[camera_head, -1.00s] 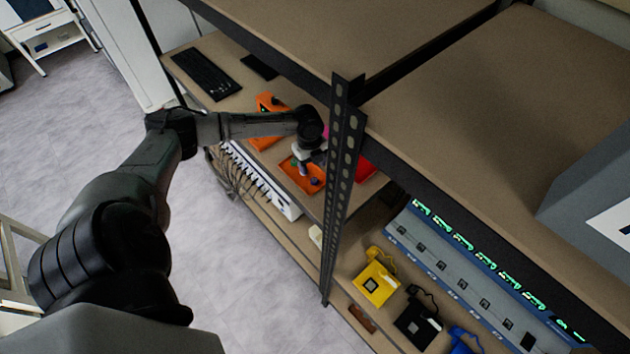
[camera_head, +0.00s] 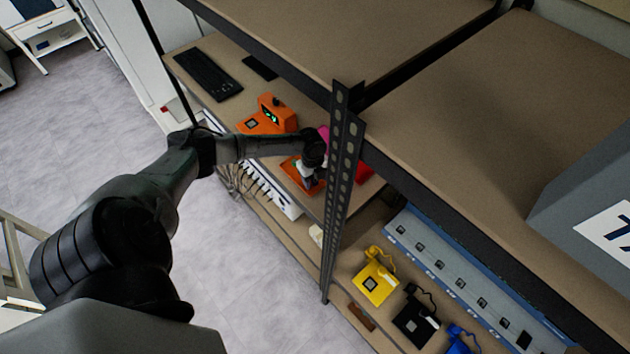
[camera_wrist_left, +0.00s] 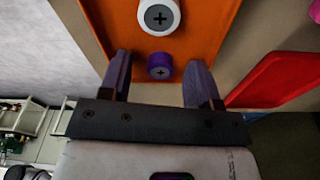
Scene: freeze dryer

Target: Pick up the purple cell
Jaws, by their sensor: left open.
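The purple cell (camera_wrist_left: 160,66) is a small round purple cylinder with a cross mark on top, seen in the left wrist view over the orange tray (camera_wrist_left: 205,30). My left gripper (camera_wrist_left: 159,84) is open, with one finger on each side of the cell. Gaps show between the cell and both fingers. A larger white cell (camera_wrist_left: 159,17) with a cross mark is just beyond it. In the head view my left gripper (camera_head: 308,178) is over the orange tray (camera_head: 290,172), and the purple cell cannot be made out. My right gripper is not in view.
A red tray (camera_wrist_left: 278,78) lies to the right of the orange one. A perforated shelf post (camera_head: 343,185) stands close right of my left wrist. An orange device (camera_head: 268,116) and a keyboard (camera_head: 208,74) are behind. A shelf board (camera_head: 290,35) hangs above.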

